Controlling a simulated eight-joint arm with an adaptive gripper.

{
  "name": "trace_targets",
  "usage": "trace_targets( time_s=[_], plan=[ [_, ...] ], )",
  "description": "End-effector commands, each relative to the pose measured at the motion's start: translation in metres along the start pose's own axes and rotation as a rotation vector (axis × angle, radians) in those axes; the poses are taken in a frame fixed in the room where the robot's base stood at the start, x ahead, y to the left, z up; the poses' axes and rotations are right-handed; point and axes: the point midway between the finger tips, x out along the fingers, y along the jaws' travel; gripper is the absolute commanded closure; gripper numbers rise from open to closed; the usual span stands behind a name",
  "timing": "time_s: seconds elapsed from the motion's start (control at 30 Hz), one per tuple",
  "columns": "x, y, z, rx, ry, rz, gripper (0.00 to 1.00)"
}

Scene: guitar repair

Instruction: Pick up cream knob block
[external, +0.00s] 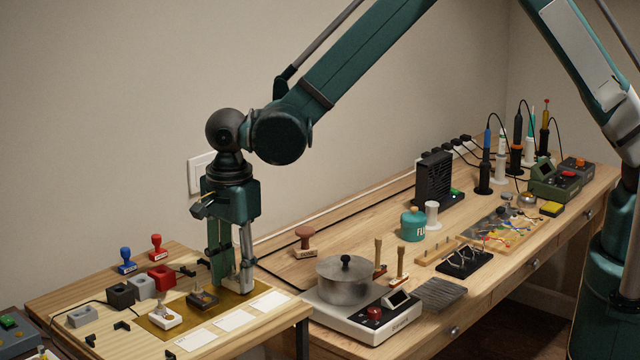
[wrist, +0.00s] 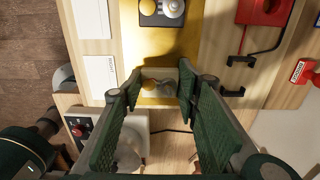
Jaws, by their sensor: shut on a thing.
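My gripper (external: 232,287) points straight down at the right part of the mustard mat (external: 150,322). In the wrist view its two green padded fingers (wrist: 158,88) are shut on the cream knob block (wrist: 159,99). That block is small and pale, with a gold-coloured knob and a greyish knob on top. The fingers cover its sides, and in the external view they hide most of it. It appears at mat level; I cannot tell whether it is touching the mat.
A dark knob block (external: 203,300) and a white knob block (external: 165,318) are left of my gripper. White label cards (external: 234,320) line the mat's front edge. A red box (external: 161,279) and grey boxes are farther left. A pot (external: 346,282) on a scale stands to the right.

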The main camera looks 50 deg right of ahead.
Motion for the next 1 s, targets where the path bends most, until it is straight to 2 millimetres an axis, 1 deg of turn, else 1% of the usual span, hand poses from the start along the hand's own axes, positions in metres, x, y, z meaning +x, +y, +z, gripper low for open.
trace_targets(
  time_s=[0.17,0.27,0.37,0.7,0.8,0.9,1.0],
  plan=[
    [-0.006,0.0,0.0,0.0,0.0,0.0,0.8],
    [-0.013,0.0,0.0,0.0,0.0,0.0,0.8],
    [-0.024,0.0,0.0,0.0,0.0,0.0,0.8],
    [-0.073,0.0,0.0,0.0,0.0,0.0,0.8],
    [-0.085,0.0,0.0,0.0,0.0,0.0,0.8],
    [-0.094,0.0,0.0,0.0,0.0,0.0,0.8],
    [-0.098,0.0,0.0,0.0,0.0,0.0,0.8]
  ],
)
